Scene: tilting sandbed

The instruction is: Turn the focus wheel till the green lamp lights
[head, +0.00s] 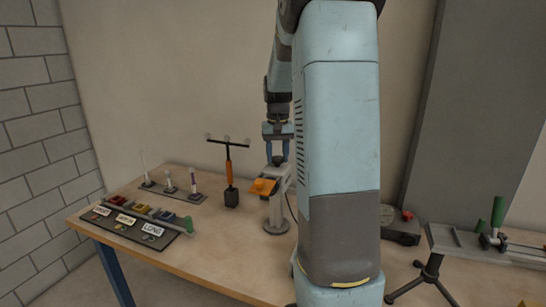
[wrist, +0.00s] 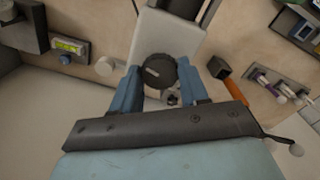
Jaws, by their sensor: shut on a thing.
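The focus wheel (wrist: 158,73) is a round black knob with a pale pointer mark, on a light grey instrument (wrist: 170,30) in the wrist view. My gripper (wrist: 160,80) has its two blue fingers on either side of the wheel, shut on it. In the head view my gripper (head: 277,157) points down at the top of the same grey instrument (head: 276,212), which has an orange plate (head: 263,187) at its left. The wheel is mostly hidden there by the fingers. I cannot make out a lit green lamp in either view.
A black stand with an orange handle (head: 229,173) is close left of the instrument. Farther left are a rack of slim tools (head: 171,192) and a labelled tray (head: 128,226). A dark box with a red knob (head: 405,228) is at the right, partly behind my arm.

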